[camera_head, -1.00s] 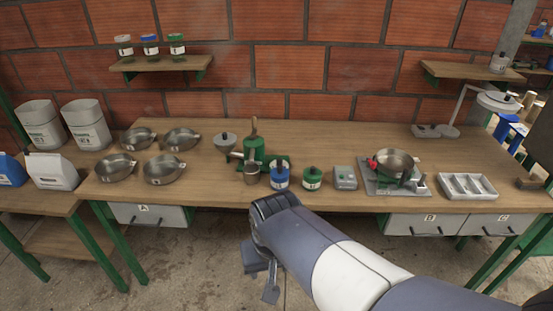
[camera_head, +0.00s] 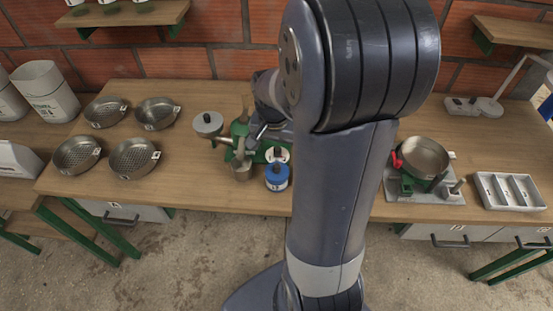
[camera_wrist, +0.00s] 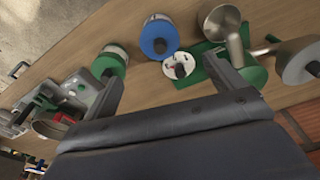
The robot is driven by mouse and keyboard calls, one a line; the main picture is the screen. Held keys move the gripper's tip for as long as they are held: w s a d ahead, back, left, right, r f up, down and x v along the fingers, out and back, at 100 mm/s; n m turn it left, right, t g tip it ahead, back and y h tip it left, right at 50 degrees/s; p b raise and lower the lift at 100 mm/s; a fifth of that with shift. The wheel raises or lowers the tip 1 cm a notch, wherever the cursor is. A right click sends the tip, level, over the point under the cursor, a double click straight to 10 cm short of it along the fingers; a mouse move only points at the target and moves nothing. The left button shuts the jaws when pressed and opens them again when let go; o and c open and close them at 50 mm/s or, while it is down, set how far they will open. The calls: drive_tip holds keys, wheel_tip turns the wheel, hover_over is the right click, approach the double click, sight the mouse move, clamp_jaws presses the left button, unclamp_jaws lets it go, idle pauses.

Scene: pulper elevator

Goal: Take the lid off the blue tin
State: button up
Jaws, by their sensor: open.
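The blue tin (camera_head: 277,177) stands on the wooden table near its front edge, with its blue lid on and a dark knob on top. In the wrist view the blue tin (camera_wrist: 158,38) is seen from above, beyond the gap between my fingers. My gripper (camera_wrist: 160,72) is open and empty, its two fingers spread wide. In the head view my gripper (camera_head: 255,137) is above the table just behind and left of the tin, partly hidden by my arm. It does not appear to touch the tin.
A round white piece (camera_wrist: 180,66) with a dark knob lies close beside the blue tin. A green-lidded tin (camera_wrist: 108,62) stands on its other side. A green machine (camera_head: 238,130) and metal cup (camera_head: 241,170) are left of it. A pan (camera_head: 425,157) stands right.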

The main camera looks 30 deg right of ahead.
hover_over(277, 166)
drive_tip(key=f, duration=0.4)
drive_tip(key=shift+s+a+f, duration=0.25)
drive_tip(key=shift+s+f, duration=0.05)
drive_tip(key=shift+f, duration=0.05)
drive_tip(key=shift+w+d+f+p, duration=0.2)
drive_tip(key=shift+f+p, duration=0.1)
drive_tip(key=shift+f, duration=1)
drive_tip(key=shift+w+d+f+p, duration=0.15)
drive_tip(key=shift+f+p, duration=0.1)
drive_tip(key=shift+f, duration=1.05)
drive_tip(key=shift+a, duration=0.1)
drive_tip(key=c, duration=1.1)
